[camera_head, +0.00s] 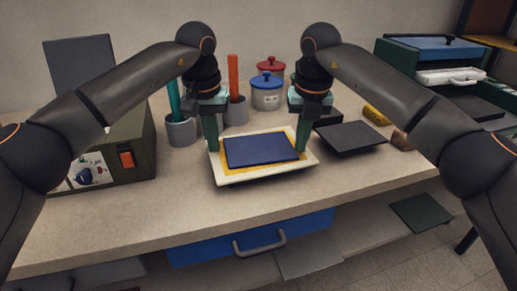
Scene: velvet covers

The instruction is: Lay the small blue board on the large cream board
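The small blue board (262,150) lies flat over the large cream board (235,177), with a yellow area (229,169) showing around it. It looks roughly centred; whether it touches the surface below cannot be told. My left gripper (213,147) points down at the left rim of the cream board, just beside the blue board's left edge. My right gripper (302,147) points down at the right side, close to the blue board's right edge. The finger gaps are not clear, so I cannot tell whether either gripper holds anything.
A dark green box (128,150) stands left. Grey cups (181,130) with a teal and an orange stick, and blue-lidded (266,97) and red-lidded jars, stand behind. A black flat panel (351,138) lies right, near a yellow object (376,115). The front counter strip (200,215) is clear.

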